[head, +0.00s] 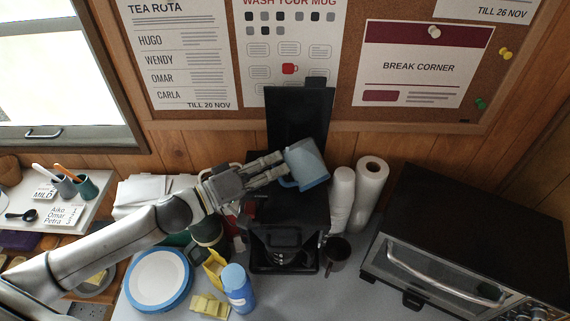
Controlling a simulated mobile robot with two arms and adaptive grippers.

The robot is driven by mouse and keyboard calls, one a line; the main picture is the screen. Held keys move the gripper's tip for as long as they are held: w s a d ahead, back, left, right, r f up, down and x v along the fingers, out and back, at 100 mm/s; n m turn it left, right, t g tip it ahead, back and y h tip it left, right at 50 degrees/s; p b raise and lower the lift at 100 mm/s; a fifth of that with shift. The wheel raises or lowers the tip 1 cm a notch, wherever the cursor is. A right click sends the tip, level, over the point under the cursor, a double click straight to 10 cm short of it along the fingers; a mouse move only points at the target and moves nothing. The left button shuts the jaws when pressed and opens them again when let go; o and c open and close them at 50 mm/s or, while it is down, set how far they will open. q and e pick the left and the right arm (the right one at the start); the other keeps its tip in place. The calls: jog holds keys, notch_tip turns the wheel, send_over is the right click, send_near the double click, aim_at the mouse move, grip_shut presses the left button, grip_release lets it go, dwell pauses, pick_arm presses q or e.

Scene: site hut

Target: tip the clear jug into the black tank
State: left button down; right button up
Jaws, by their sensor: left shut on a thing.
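My left gripper (278,168) is shut on the clear jug (308,165), which looks bluish, at its left side by the handle. The jug is tilted and held in the air above the black coffee machine (288,213). A tall black panel (300,118), which looks like a raised lid, stands behind the jug. The black tank's opening is hidden behind my gripper and the jug. Whether anything is flowing from the jug cannot be told. My right gripper is not in view.
Two white paper rolls (371,180) stand right of the machine, with a dark mug (338,250) in front. A black oven (470,240) fills the right. A blue-rimmed plate (158,280) and a blue bottle (237,283) are at front left.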

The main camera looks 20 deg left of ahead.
pick_arm(q)
jog(key=shift+a+f+n+p, duration=0.1)
jog(key=shift+f+n+p, duration=0.1)
jog(key=shift+n+p, duration=0.25)
dwell(0.4)
jog(key=shift+w+a+r+n+p, duration=0.2)
jog(key=shift+r+n+p, duration=0.1)
jog(key=shift+n+p, duration=0.85)
jog(key=shift+w+a+f+n+p, duration=0.45)
jog(key=shift+w+a+f+n, duration=0.1)
jog(key=shift+n, duration=0.05)
dwell(0.7)
jog(key=shift+w+a+r+n+p, duration=0.1)
jog(key=shift+a+n+p, duration=0.05)
jog(key=shift+n+p, duration=0.4)
dwell(0.3)
